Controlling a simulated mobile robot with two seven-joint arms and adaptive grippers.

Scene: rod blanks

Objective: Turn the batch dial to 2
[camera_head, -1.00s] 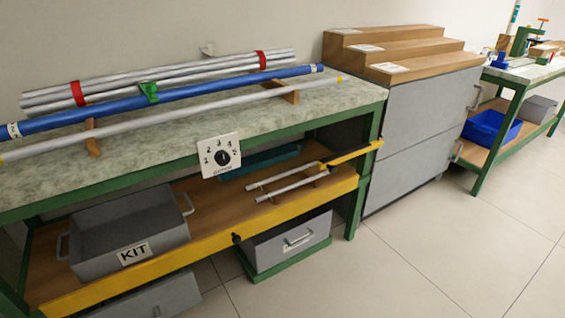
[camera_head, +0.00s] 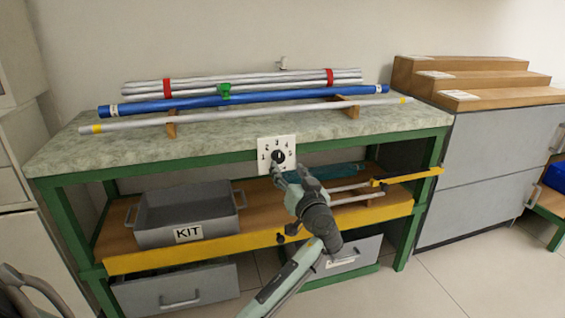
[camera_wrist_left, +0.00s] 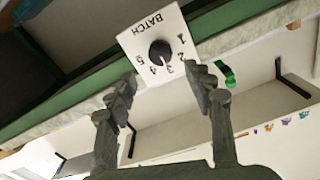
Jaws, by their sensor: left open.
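The batch dial is a round black knob (camera_wrist_left: 160,52) on a white plate (camera_head: 264,144) at the front edge of the bench. The plate carries the numbers 1 to 5 and the word BATCH, and it appears upside down in the left wrist view. A small pale mark on the knob seems to point towards 3. My right gripper is not in view.
Above the dial, a blue rod (camera_head: 188,103) and grey rods (camera_head: 204,121) lie along the bench top (camera_head: 92,143). The lower shelf holds a grey KIT bin (camera_head: 162,237). A yellow-edged bar (camera_head: 415,175) juts out at the right. Grey cabinets (camera_head: 480,150) stand beyond.

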